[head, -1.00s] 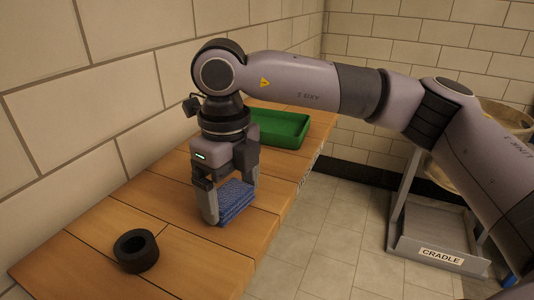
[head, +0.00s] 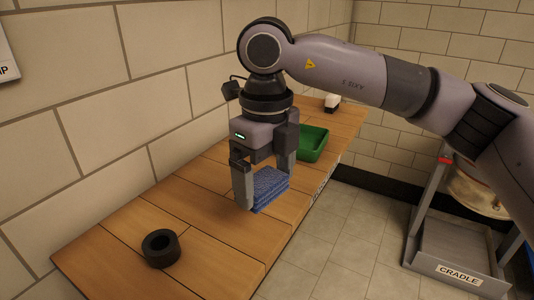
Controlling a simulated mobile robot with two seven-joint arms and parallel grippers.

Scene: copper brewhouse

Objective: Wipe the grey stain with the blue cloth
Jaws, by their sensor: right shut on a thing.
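The blue cloth (head: 270,187) is a folded, textured pad just above or on the wooden table (head: 215,240); I cannot tell whether it touches the wood. My right gripper (head: 268,185) points down and is shut on the cloth, with a finger on either side of it. No grey stain shows; it may be hidden behind the cloth, the gripper or the arm. My left gripper is not in view.
A black ring (head: 161,248) lies on the near part of the table. A green tray (head: 314,143) stands behind the gripper, with a small white and dark object (head: 332,103) farther back. A grey cradle stand (head: 458,250) is on the floor at right. A tiled wall borders the table's left.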

